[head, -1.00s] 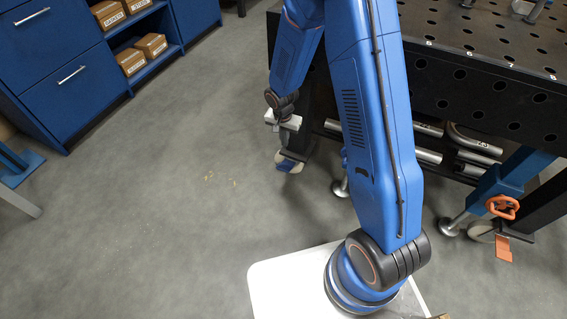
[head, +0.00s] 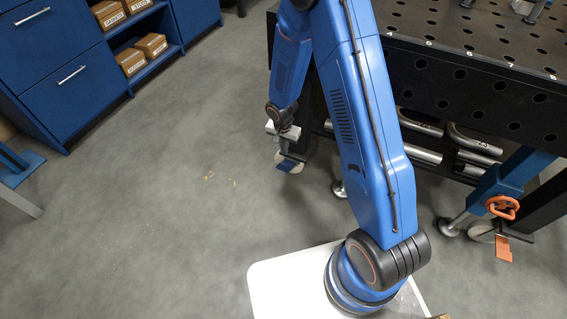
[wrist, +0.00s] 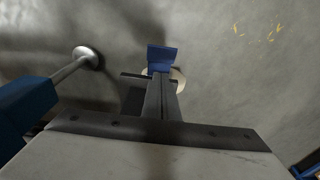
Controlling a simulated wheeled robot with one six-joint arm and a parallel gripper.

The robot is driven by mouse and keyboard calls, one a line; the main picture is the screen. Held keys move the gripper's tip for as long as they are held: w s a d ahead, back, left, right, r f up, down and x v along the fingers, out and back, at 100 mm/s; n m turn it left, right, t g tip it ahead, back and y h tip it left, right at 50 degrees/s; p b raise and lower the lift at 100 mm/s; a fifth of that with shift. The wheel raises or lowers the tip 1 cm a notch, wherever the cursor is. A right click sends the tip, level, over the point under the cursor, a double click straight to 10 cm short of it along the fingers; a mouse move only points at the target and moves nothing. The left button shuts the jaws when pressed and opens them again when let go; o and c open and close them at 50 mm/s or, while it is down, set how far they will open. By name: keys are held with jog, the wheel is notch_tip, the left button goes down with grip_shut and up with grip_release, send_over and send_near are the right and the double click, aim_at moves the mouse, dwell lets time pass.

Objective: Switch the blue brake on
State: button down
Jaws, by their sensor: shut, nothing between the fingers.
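The blue brake (head: 280,157) is a small flat pedal on a pale caster wheel (head: 291,166) under the near-left corner of the black table. In the wrist view the blue brake (wrist: 162,55) lies just beyond my fingertips, with the wheel partly hidden behind the fingers. My gripper (wrist: 160,78) is shut and empty, its two dark fingers together and pointing down at the brake. In the head view my gripper (head: 288,147) is just above the pedal. I cannot tell whether the fingertips touch it.
The black perforated table (head: 480,75) stands at the right, with metal pipes (head: 420,152) stored beneath it. Another caster with an orange pedal (head: 503,248) and an orange handwheel (head: 503,206) is at its right leg. Blue drawers (head: 70,75) stand at the left. Open grey floor lies between.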

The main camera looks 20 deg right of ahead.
send_over(284, 167)
jog(key=f, duration=0.5)
jog(key=shift+w+d+f, duration=0.15)
jog(key=shift+w+d, duration=0.1)
jog(key=shift+d, duration=0.05)
jog(key=shift+s+a+f, duration=0.15)
jog(key=shift+s+f, duration=0.05)
jog(key=shift+f, duration=0.35)
jog(key=shift+s+a+f, duration=0.2)
jog(key=shift+f, duration=0.35)
jog(key=shift+s+a+f, duration=0.15)
jog(key=shift+s+f, duration=0.05)
jog(key=shift+f, duration=0.35)
jog(key=shift+a, duration=0.1)
